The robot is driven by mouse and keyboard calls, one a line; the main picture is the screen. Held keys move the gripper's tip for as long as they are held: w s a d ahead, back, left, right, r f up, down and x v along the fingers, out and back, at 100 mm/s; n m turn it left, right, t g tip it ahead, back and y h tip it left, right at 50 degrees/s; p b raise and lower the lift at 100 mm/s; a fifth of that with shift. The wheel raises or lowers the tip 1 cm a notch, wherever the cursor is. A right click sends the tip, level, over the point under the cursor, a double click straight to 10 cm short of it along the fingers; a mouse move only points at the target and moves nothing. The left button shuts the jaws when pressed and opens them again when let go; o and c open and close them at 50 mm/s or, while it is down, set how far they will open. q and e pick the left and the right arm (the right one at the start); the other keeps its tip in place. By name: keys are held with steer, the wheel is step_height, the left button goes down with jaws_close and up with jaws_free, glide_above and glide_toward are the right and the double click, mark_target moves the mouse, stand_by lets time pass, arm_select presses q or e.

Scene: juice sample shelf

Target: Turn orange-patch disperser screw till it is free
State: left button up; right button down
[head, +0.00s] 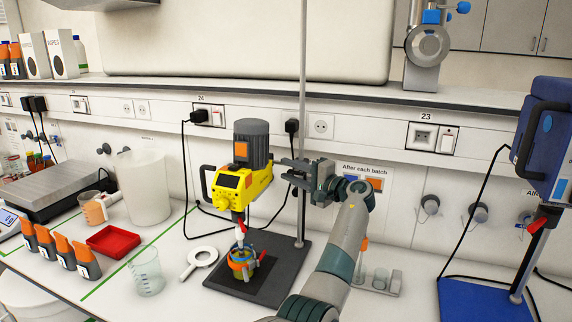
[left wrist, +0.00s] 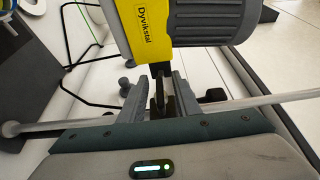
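The orange-patch disperser (head: 241,187) has a yellow body, a grey motor and an orange patch on the motor's front. It hangs on a stand rod (head: 302,90) above an orange-rimmed vessel (head: 242,262). My left gripper (head: 290,168) is at the rod, just right of the yellow body. In the left wrist view my left gripper (left wrist: 160,92) has its fingers apart, one on each side of a thin dark screw handle (left wrist: 160,98). Narrow gaps seem to show beside the handle. In the head view the screw is hidden by the gripper. My right gripper is not in view.
A blue disperser (head: 548,140) stands at the right on a blue base (head: 485,300). A ring-shaped white tool (head: 202,256), a glass beaker (head: 146,272), a red tray (head: 113,241) and several orange-capped bottles (head: 60,247) are left of the stand base (head: 222,277).

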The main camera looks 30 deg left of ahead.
arm_select(q)
steer(key=shift+w+a, duration=0.15)
steer(key=shift+a, duration=0.7)
jaws_close()
